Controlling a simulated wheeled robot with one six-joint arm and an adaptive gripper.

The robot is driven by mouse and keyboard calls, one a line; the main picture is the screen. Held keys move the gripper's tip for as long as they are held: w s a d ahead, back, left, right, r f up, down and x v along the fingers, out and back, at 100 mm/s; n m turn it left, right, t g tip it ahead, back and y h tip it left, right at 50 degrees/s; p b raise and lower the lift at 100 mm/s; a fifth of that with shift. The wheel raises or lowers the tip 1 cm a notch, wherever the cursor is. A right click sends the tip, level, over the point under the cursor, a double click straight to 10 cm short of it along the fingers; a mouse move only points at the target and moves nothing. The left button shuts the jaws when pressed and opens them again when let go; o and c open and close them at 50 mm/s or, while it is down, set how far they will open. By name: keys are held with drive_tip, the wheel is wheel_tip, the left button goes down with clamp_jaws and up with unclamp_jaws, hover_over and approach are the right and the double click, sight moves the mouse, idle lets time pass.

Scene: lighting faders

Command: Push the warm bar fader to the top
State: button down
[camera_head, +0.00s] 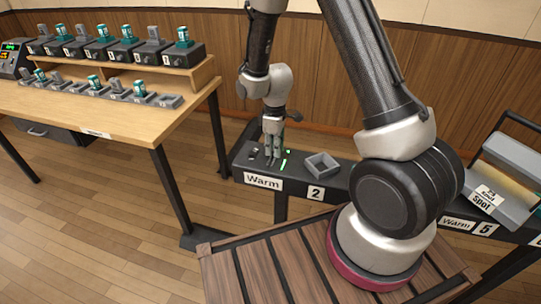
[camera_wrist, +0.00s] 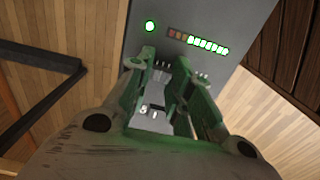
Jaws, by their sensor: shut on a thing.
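The black bar (camera_head: 240,160) labelled "Warm" stands right of the wooden table in the head view. My gripper (camera_head: 272,158) reaches down onto its left part. In the wrist view my gripper (camera_wrist: 160,75) is shut on a grey fader knob (camera_wrist: 150,118) with pale marks, mostly hidden between the fingers. The row of level lights (camera_wrist: 197,40) on the panel is bright green along most of its length, with a few dull red-brown segments at its left end. A round green lamp (camera_wrist: 151,26) glows beside it.
A grey open tray (camera_head: 321,165) sits on the bar near the "2" label. A wooden table (camera_head: 140,120) with a tiered shelf of small grey and teal pieces stands left. A grey "Spot" lamp unit (camera_head: 500,185) is at right. My arm hides the bar's middle.

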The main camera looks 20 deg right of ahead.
drive_tip(key=shift+w+d, duration=0.45)
drive_tip(key=shift+w, duration=0.25)
drive_tip(key=c, duration=1.3)
unclamp_jaws()
wheel_tip(320, 180, up, 12)
drive_tip(key=shift+r, duration=0.1)
drive_tip(key=shift+d, duration=0.1)
